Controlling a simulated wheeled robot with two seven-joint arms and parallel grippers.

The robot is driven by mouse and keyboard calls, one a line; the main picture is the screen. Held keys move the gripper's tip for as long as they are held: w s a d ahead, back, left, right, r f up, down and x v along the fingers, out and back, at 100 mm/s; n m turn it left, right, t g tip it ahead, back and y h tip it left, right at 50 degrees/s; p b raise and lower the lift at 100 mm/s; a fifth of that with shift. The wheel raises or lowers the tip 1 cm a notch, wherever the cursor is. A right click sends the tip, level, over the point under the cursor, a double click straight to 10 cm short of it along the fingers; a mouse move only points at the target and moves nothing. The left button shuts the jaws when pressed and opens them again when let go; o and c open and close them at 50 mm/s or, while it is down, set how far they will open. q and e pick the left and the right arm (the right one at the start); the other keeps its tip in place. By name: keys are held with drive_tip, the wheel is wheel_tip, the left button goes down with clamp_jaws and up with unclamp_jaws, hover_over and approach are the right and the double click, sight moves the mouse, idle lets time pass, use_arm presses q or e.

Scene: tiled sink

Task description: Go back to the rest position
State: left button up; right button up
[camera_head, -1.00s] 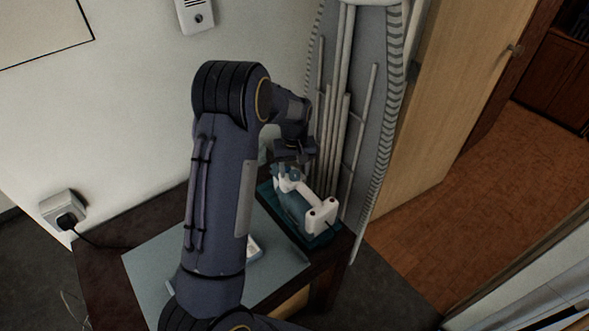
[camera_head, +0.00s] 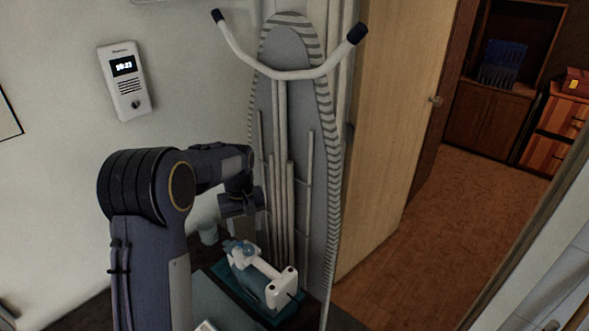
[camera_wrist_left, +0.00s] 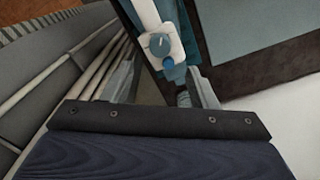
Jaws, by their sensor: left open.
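My left arm comes in from the lower left in the head view. Its gripper (camera_head: 241,208) hangs above the back end of a white and teal iron (camera_head: 262,274), clear of it. In the left wrist view the iron's white body with a blue knob (camera_wrist_left: 160,45) shows just beyond the gripper (camera_wrist_left: 165,90). The gripper's two fingers are spread apart with nothing held between them. My right gripper is not in view.
An ironing board (camera_head: 290,110) leans upright behind the iron, close to my left gripper. A wooden door (camera_head: 390,120) stands open to its right. An intercom (camera_head: 125,80) hangs on the left wall. The brown floor (camera_head: 440,230) beyond the doorway is clear.

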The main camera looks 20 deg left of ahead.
use_arm(q)
drive_tip(key=shift+r, duration=0.1)
drive_tip(key=s+d+r+m+t+h, duration=0.1)
drive_tip(key=s+d+r+t+h, duration=0.15)
drive_tip(key=s+r, duration=0.4)
drive_tip(key=s+d+r+m+t+h, duration=0.1)
drive_tip(key=s+d+r+m, duration=0.2)
drive_tip(key=s, duration=0.6)
drive_tip(key=s+d+m+t, duration=0.1)
drive_tip(key=s+d, duration=0.2)
drive_tip(key=s, duration=0.4)
drive_tip(key=s+d+f+m+t, duration=0.1)
drive_tip(key=s+d, duration=0.2)
drive_tip(key=s, duration=0.3)
drive_tip(key=shift+s+d, duration=0.15)
drive_tip(key=shift+s, duration=0.25)
drive_tip(key=shift+c, duration=0.3)
